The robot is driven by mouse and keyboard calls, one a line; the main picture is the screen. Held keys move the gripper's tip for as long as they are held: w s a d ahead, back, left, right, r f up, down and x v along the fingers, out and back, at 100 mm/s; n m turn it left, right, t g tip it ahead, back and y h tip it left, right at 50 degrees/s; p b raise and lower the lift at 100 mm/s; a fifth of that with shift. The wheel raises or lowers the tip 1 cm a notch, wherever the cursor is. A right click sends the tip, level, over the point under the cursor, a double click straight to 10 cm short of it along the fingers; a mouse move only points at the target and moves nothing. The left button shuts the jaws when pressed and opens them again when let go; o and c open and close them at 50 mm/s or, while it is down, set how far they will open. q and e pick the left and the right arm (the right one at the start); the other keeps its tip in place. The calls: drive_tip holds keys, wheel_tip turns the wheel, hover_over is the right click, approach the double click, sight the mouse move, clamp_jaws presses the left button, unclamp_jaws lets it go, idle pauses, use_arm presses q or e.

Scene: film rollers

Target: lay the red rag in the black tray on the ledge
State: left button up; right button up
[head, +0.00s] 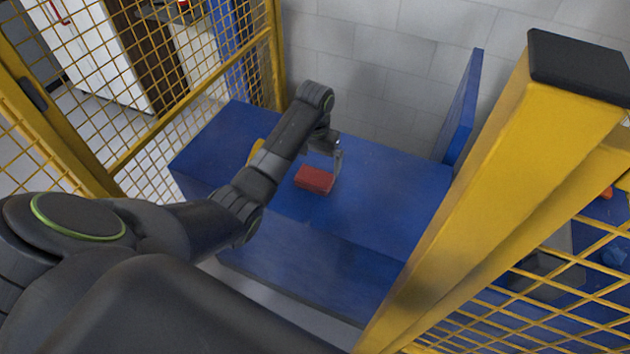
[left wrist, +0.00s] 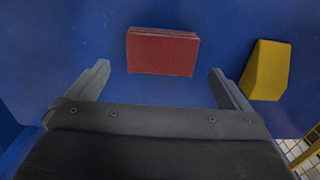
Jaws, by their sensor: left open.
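The red rag (head: 314,179) is a folded, block-like bundle lying on the blue ledge (head: 390,190). In the left wrist view the rag (left wrist: 162,51) lies flat ahead of my fingers, between their lines and apart from both. My left gripper (head: 332,156) is open and empty, just above and beside the rag. Its two fingers also show in the left wrist view (left wrist: 159,76). A dark, box-like thing (head: 548,272) shows behind the mesh at lower right; I cannot tell whether it is the black tray. My right gripper is out of view.
A yellow block (left wrist: 266,70) lies right of the rag in the wrist view; my arm partly hides it in the head view (head: 256,150). A thick yellow post (head: 480,180) and yellow mesh fencing (head: 190,80) stand around. A blue upright panel (head: 463,105) rises at the ledge's right.

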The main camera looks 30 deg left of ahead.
sight(314, 178)
use_arm(q)
drive_tip(key=shift+s+a+f+p, duration=0.1)
drive_tip(key=shift+f+p, duration=0.15)
drive_tip(key=shift+f, duration=1.4)
drive_tip(key=shift+s+f+p, duration=0.1)
drive_tip(key=shift+f+p, duration=0.1)
drive_tip(key=shift+f, duration=1.4)
drive_tip(key=c, duration=0.8)
wheel_tip(314, 178, up, 10)
drive_tip(key=shift+b, duration=0.3)
